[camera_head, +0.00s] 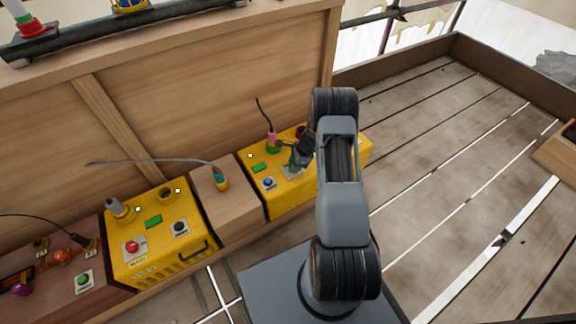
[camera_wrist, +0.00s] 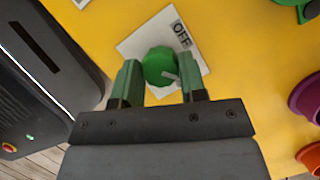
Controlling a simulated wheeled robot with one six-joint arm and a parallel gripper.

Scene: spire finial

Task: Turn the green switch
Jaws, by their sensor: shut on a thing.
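The green switch (camera_wrist: 160,65) is a round green knob with a small light pointer, on a white plate (camera_wrist: 137,45) marked OFF. In the wrist view my gripper (camera_wrist: 159,74) has its green fingers on either side of the knob and is shut on it. The pointer lies toward the right finger, at the lower right of the knob. In the head view my gripper (camera_head: 296,160) reaches down to the yellow box (camera_head: 281,198) at the centre, and mostly hides the switch.
On the same box are a blue button (camera_head: 268,183) and a pink-and-green plug (camera_head: 271,139) with a black cable. Purple (camera_wrist: 306,97) and orange (camera_wrist: 311,158) round sockets lie right of the switch in the wrist view. Another yellow box (camera_head: 160,250) stands left.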

